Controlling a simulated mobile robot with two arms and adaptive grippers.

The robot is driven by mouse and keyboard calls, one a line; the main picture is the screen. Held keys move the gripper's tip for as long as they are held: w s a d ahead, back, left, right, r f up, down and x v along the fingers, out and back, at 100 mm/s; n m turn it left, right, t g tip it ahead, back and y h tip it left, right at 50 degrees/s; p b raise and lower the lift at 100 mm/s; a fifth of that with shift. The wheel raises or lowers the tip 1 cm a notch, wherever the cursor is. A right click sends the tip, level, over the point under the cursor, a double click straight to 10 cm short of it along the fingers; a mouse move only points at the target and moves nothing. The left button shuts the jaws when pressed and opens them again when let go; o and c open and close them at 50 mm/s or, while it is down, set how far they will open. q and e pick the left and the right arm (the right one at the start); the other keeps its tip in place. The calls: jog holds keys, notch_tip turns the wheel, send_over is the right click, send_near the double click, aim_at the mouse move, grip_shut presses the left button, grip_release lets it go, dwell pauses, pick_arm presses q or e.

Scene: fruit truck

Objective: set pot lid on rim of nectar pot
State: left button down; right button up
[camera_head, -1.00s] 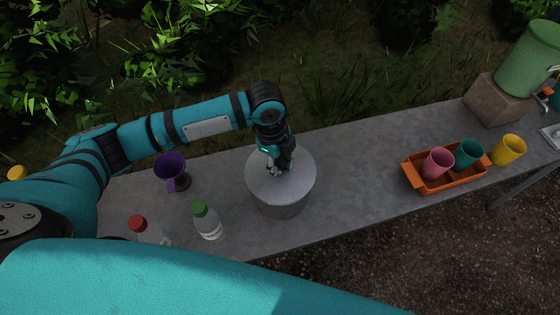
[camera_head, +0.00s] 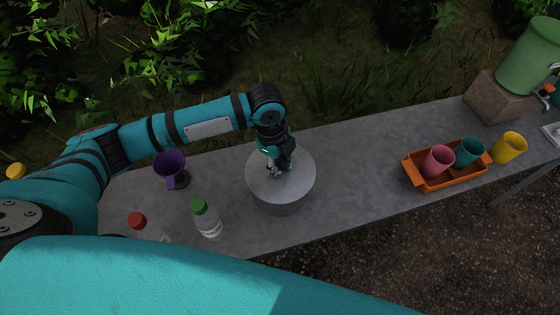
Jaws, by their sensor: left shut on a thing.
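The pot lid (camera_head: 292,186) is a round grey metal disc. It lies over the nectar pot (camera_head: 282,208), a grey metal pot standing on the table, and covers its opening. The lid looks level and centred on the pot; whether it touches the rim all round I cannot tell. My left gripper (camera_head: 273,171) points down at the middle of the lid and is shut, apparently on the lid's handle, which the fingers hide. My right gripper is not in view.
The long grey table (camera_head: 350,182) is clear right of the pot. A purple cup-like thing (camera_head: 170,166), a green-capped bottle (camera_head: 207,222) and a red-capped bottle (camera_head: 140,222) stand left. An orange tray (camera_head: 445,183) holds pink and teal cups; a yellow cup (camera_head: 509,147) stands beside it.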

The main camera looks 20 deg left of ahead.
pick_arm(q)
jog(key=shift+f, duration=0.1)
jog(key=c, duration=1)
grip_release()
jog(key=shift+c, duration=0.2)
jog(key=r, duration=0.4)
jog(key=a+r, duration=0.1)
jog(key=r, duration=0.7)
jog(key=shift+s+a, duration=0.15)
jog(key=shift+a, duration=0.1)
jog(key=shift+f, duration=0.15)
